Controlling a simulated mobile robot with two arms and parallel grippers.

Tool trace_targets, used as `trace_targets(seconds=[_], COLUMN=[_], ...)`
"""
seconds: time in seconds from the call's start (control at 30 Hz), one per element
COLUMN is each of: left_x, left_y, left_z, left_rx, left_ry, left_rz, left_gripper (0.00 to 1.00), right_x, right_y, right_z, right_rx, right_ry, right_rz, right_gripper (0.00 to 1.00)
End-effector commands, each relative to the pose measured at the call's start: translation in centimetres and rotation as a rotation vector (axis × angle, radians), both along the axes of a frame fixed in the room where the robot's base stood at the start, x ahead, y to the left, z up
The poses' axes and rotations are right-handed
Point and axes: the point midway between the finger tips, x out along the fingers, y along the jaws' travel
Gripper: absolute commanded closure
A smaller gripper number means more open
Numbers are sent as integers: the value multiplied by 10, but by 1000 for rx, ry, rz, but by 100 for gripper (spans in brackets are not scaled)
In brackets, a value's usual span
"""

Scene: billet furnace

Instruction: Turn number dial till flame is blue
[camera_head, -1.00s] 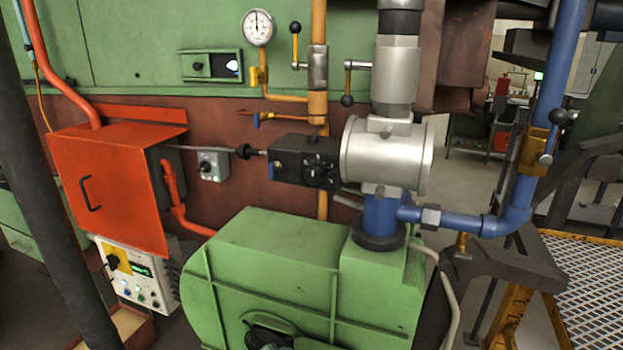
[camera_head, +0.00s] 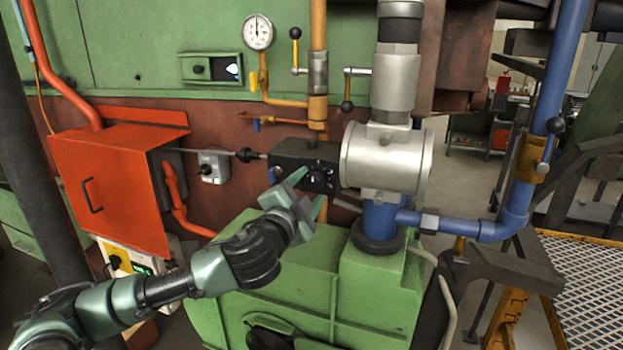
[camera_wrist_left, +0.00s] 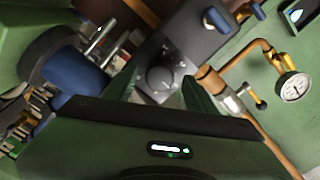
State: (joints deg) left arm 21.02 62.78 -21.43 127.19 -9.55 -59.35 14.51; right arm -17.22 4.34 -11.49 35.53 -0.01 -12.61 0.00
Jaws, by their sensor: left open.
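The round black dial (camera_head: 318,178) is on the front of a black box (camera_head: 290,152) beside the silver pipe body. It also shows in the left wrist view (camera_wrist_left: 158,78), between my fingers. My left gripper (camera_head: 310,188) is open, in front of and slightly below the dial. Its fingers partly cover the box front, and I cannot tell whether they touch the dial. The dial's numbers are too small to read. A small window (camera_head: 232,70) in the green furnace wall shows a pale bluish-white glow. My right gripper is not in view.
A green blower housing (camera_head: 375,285) stands below the dial. The silver pipe body (camera_head: 385,158) is close on the right. An orange box (camera_head: 110,190) and a grey switch box (camera_head: 212,167) are to the left. A pressure gauge (camera_head: 258,31) and lever valves are above.

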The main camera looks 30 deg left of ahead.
Motion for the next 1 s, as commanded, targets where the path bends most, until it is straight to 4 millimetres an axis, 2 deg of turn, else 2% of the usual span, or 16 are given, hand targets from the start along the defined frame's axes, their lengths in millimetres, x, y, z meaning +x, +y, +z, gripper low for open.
trace_targets(seconds=[0.03,0.2,0.47,0.57,0.67,0.7,1.0], left_x=[7,19,21,21,21,21,21], left_y=[2,5,5,5,5,5,5], left_z=[3,1,-1,-1,-1,-1,-3], left_rx=[-2,0,0,0,0,0,-39], left_ry=[-1,-1,0,0,0,0,-7], left_rz=[1,1,0,0,0,0,0], left_gripper=[44,44,44,67,94,100,100], right_x=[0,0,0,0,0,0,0], right_y=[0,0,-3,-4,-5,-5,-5], right_z=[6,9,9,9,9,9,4], right_rx=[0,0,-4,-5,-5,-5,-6], right_ry=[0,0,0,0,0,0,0], right_rz=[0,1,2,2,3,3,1], right_gripper=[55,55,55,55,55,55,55])
